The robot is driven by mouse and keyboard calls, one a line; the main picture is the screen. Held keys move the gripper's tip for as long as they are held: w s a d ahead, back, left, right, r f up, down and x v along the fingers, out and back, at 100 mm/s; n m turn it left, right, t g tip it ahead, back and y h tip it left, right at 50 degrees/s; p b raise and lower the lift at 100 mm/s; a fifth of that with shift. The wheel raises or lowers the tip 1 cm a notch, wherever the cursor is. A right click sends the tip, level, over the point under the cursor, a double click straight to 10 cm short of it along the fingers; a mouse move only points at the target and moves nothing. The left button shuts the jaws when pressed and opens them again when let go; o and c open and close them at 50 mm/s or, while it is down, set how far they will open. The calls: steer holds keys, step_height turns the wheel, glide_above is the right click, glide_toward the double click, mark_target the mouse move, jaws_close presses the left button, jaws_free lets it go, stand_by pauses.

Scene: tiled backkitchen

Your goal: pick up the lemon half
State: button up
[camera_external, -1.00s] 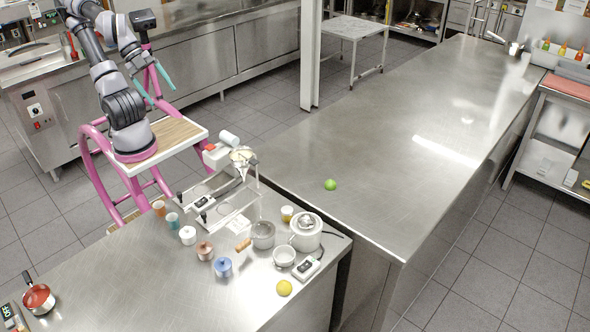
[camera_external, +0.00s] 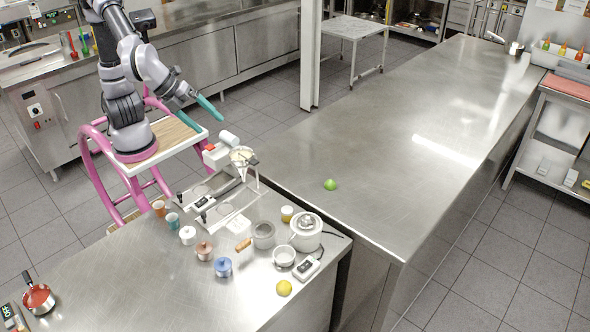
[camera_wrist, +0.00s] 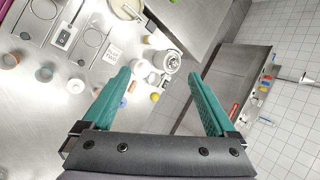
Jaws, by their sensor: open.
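A round yellow lemon piece (camera_external: 284,288) lies on the near steel counter (camera_external: 150,290), close to its right front edge. Its cut face cannot be made out, so I cannot tell from its shape that it is a half. It also shows small in the wrist view (camera_wrist: 155,97), between the fingers and far beyond them. My gripper (camera_external: 210,122) has teal fingers, spread apart and empty. It is in the air behind the counter, to the upper left of the lemon and well away from it. In the wrist view the gripper (camera_wrist: 158,75) also has nothing between its fingers.
A white juicer (camera_external: 306,232), a small white bowl (camera_external: 284,257), a digital device (camera_external: 306,268) and a wooden-handled pot (camera_external: 263,235) stand behind the lemon. Lidded jars and cups are further left. A green lime (camera_external: 330,184) lies on the long counter. The counter left of the lemon is clear.

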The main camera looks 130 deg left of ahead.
mark_target(278, 285)
steer(key=w+d+f+m+y, duration=0.2)
steer(key=w+d+f+m, duration=0.15)
steer(key=w+f, duration=0.55)
steer(key=w+d+f+m+t+y, duration=0.1)
steer(key=w+d+f+m, duration=0.2)
steer(key=w+f, duration=0.3)
steer(key=w+d+f+m+t, duration=0.1)
steer(key=w+d+f+m, duration=0.3)
steer(key=f, duration=0.6)
steer(key=w+d+f+m+t+y, duration=0.1)
steer(key=w+d+f+m, duration=0.3)
steer(key=w+f, duration=0.4)
steer(key=shift+w+f+t+y, duration=0.1)
steer(key=shift+f+t+y, duration=0.25)
steer(key=shift+f, duration=0.2)
steer(key=x, duration=0.5)
steer(key=shift+w+f, duration=0.1)
steer(key=x, duration=0.5)
steer(key=shift+a, duration=0.3)
steer(key=shift+t, duration=0.25)
steer(key=c, duration=1.4)
